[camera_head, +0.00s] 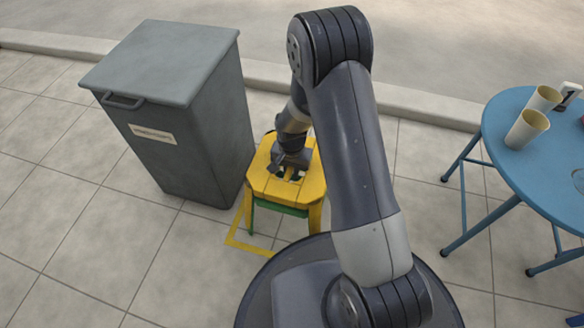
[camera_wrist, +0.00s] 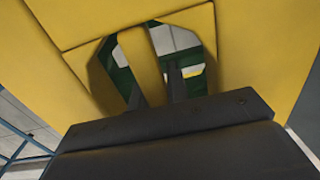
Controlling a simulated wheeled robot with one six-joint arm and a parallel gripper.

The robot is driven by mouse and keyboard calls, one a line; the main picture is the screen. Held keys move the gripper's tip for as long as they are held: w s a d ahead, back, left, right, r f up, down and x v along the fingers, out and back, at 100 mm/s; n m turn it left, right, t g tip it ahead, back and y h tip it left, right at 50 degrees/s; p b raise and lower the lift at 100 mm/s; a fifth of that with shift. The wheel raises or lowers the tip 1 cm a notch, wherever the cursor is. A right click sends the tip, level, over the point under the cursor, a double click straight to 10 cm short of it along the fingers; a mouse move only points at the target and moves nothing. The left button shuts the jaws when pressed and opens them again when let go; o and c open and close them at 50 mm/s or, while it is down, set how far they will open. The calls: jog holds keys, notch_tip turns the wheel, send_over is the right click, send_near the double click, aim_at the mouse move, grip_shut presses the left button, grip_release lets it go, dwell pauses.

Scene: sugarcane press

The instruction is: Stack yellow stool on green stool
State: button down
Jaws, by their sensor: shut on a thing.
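The yellow stool (camera_head: 267,185) stands upright in the head view, beside the grey bin. The green stool (camera_head: 283,209) shows only as a green strip below the yellow seat, between the yellow legs; the rest is hidden. My gripper (camera_head: 291,174) reaches down onto the yellow seat. In the wrist view, my gripper (camera_wrist: 155,95) has its fingers through the two openings in the yellow seat (camera_wrist: 245,60), shut on the yellow bar between them. Dark green parts of the green stool (camera_wrist: 122,72) show through the openings. I cannot tell whether the yellow stool rests on the green one.
A grey lidded bin (camera_head: 190,130) stands close on the left of the stools. A yellow line (camera_head: 240,244) marks the paving by the legs. A blue round table (camera_head: 530,165) with paper cups (camera_head: 527,128) is at the right. Open paving lies between the stools and table.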

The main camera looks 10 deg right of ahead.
jog(key=c, duration=1.5)
grip_release()
notch_tip(320, 180, down, 3)
jog(key=shift+s+r, duration=0.1)
jog(key=shift+s, duration=0.05)
jog(key=shift+o, duration=0.3)
jog(key=shift+r, duration=0.25)
jog(key=shift+o, duration=0.8)
notch_tip(320, 180, up, 12)
jog(key=p, duration=0.6)
jog(key=shift+r+p, duration=0.15)
jog(key=shift+p, duration=0.15)
jog(key=shift+r, duration=0.35)
jog(key=shift+r, duration=0.15)
notch_tip(320, 180, up, 8)
jog(key=p, duration=0.6)
jog(key=shift+d+f, duration=0.1)
jog(key=shift+f, duration=0.1)
